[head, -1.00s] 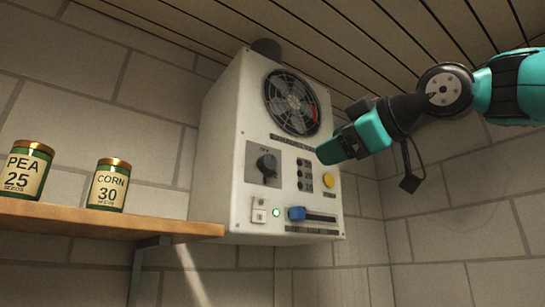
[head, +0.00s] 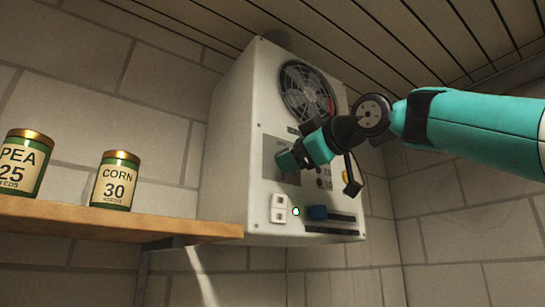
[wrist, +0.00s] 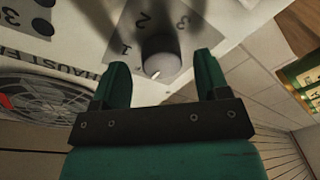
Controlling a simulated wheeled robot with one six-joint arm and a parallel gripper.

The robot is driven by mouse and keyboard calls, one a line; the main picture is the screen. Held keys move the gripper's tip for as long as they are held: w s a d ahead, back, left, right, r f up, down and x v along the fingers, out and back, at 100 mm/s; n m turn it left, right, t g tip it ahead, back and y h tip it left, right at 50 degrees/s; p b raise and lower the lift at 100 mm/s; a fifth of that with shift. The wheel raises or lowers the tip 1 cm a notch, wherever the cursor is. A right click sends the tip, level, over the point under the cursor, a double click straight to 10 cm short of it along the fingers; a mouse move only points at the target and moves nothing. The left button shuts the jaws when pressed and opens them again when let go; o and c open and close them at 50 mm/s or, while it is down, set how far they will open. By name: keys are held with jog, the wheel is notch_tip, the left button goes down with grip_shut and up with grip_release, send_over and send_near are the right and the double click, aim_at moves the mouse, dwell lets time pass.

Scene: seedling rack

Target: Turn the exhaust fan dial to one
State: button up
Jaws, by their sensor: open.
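The exhaust fan dial (wrist: 161,58) is a grey round knob on the white control box (head: 238,130). In the wrist view it sits between and just beyond my gripper's two green fingers (wrist: 160,80), which are open, with a gap on each side. Numerals 1, 2 and 3 are printed around the dial, and a pale mark shows on the knob's near edge, closest to the 1 side. In the head view my gripper (head: 287,160) is at the dial's panel and hides the dial.
The fan grille (head: 306,92) is above the dial. A wooden shelf (head: 110,222) at left holds a pea tin (head: 22,165) and a corn tin (head: 115,182).

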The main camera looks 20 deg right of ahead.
jog(key=shift+w+a, duration=0.25)
jog(key=shift+w, duration=0.25)
jog(key=shift+a, duration=0.1)
jog(key=c, duration=0.9)
jog(key=shift+c, duration=0.2)
jog(key=m, duration=0.6)
jog(key=m+t+b, duration=0.1)
jog(key=m, duration=0.5)
jog(key=shift+f+h+b, duration=0.2)
jog(key=shift+h+b, duration=0.1)
jog(key=shift+w+m, duration=0.1)
jog(key=shift+m, duration=0.2)
